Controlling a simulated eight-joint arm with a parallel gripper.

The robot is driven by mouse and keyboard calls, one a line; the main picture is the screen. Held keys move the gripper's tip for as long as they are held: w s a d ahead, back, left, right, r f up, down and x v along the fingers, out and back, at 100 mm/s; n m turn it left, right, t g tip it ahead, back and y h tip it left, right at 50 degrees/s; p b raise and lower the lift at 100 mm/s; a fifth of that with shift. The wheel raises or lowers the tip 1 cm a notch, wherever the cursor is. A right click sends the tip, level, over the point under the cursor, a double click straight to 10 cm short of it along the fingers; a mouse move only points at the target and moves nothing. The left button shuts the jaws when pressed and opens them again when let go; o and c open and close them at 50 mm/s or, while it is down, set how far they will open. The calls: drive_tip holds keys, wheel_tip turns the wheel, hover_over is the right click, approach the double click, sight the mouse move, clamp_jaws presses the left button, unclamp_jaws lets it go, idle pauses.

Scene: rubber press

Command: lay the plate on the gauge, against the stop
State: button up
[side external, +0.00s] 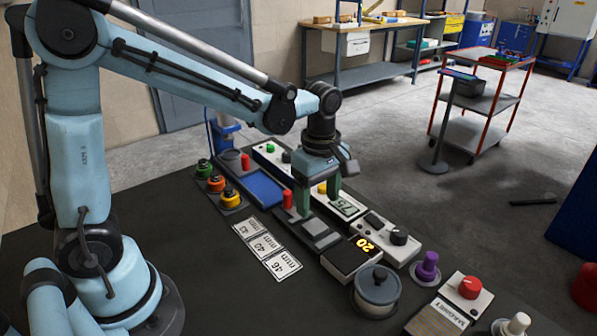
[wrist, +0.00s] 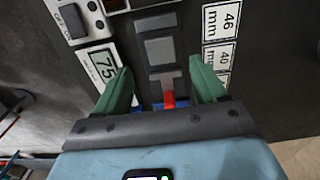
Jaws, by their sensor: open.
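The gauge seems to be the long dark unit with the amber "20" display (side external: 350,258), lying under my gripper. Grey flat pieces (side external: 320,236) lie on it in line, and also show in the wrist view (wrist: 160,50); I cannot tell which is the plate. A red post (side external: 287,199) stands at their far end, probably the stop; it also shows in the wrist view (wrist: 168,99). My gripper (side external: 318,204) is open and points down, its green fingers apart on either side of the grey piece nearest the post. I see nothing held; contact cannot be told.
A blue pad (side external: 263,188) and coloured buttons (side external: 216,183) lie beyond. Cards marked in mm (side external: 268,248) lie on the left. A panel with a "75" display (side external: 348,205) is close on the right. A lidded pot (side external: 376,290) and a purple knob (side external: 427,266) stand nearer the camera.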

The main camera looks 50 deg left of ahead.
wheel_tip(320, 180, up, 5)
drive_tip(key=s+a+m+t, duration=0.2)
drive_tip(key=s+m+t, duration=0.5)
drive_tip(key=m, duration=1.1)
drive_tip(key=shift+s+a, duration=0.4)
drive_tip(key=shift+s, duration=0.1)
